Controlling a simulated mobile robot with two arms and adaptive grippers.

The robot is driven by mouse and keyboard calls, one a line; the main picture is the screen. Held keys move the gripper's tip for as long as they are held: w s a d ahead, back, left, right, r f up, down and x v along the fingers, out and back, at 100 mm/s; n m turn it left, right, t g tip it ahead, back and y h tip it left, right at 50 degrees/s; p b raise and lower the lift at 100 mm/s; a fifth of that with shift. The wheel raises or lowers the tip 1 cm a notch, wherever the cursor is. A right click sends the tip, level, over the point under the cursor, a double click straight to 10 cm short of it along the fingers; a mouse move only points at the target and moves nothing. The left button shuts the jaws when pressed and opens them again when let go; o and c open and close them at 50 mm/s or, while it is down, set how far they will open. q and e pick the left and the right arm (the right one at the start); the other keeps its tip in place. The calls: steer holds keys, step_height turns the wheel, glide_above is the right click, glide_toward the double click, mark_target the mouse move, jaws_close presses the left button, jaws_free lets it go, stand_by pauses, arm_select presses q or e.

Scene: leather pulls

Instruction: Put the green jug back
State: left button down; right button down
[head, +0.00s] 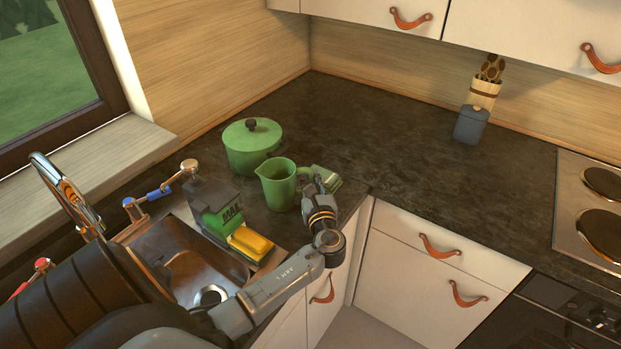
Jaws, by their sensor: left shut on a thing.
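The green jug (278,184) stands upright at the corner of the dark counter in the head view, just in front of a green lidded pot. My left gripper (313,183) reaches the jug from the right, at its handle side, and is shut on it. The gripper's fingers and the handle overlap, so the exact grip is partly hidden. The jug's base looks to be on or very close to the counter; I cannot tell which. My right gripper is not in view.
The green pot (252,146) is close behind the jug. A sink (165,246), a chrome faucet (68,194) and a yellow sponge (250,241) are to the left. A grey canister (471,126) and a stove (590,205) are at right. The counter between is clear.

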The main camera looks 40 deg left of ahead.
arm_select(q)
steer(key=c, duration=1.3)
jaws_free()
steer(key=shift+f, duration=0.1)
steer(key=shift+r, duration=0.2)
steer(key=p+v, duration=0.3)
steer(key=v, duration=0.7)
steer(key=shift+s+d+p, duration=0.2)
steer(key=shift+d+p, duration=0.05)
steer(key=shift+p, duration=0.05)
steer(key=shift+v, duration=0.75)
steer(key=shift+w, duration=0.1)
